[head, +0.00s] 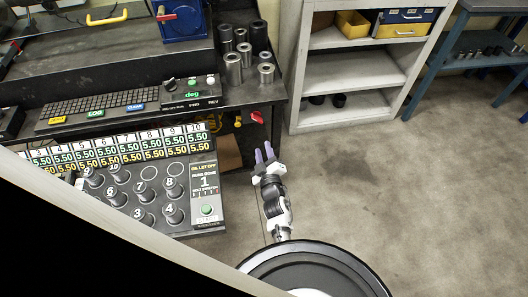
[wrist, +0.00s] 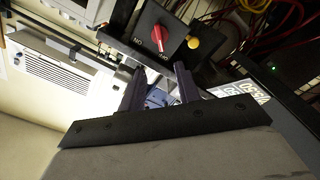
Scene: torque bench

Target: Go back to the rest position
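My gripper (head: 264,153) is in the middle of the head view, to the right of the bench, over the open floor. Its two purple-grey fingers point away from my body, with a gap between them. In the wrist view the fingers (wrist: 159,80) stand apart with nothing held between them. Behind them in that view is a dark box with a red knob (wrist: 158,39) and a yellow button (wrist: 193,42).
The bench panel (head: 205,170) with numbered dark knobs lies left of my gripper. Metal cylinders (head: 233,68) stand on the bench's back right. A grey shelf unit (head: 350,70) stands behind. The concrete floor (head: 410,190) to the right is clear.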

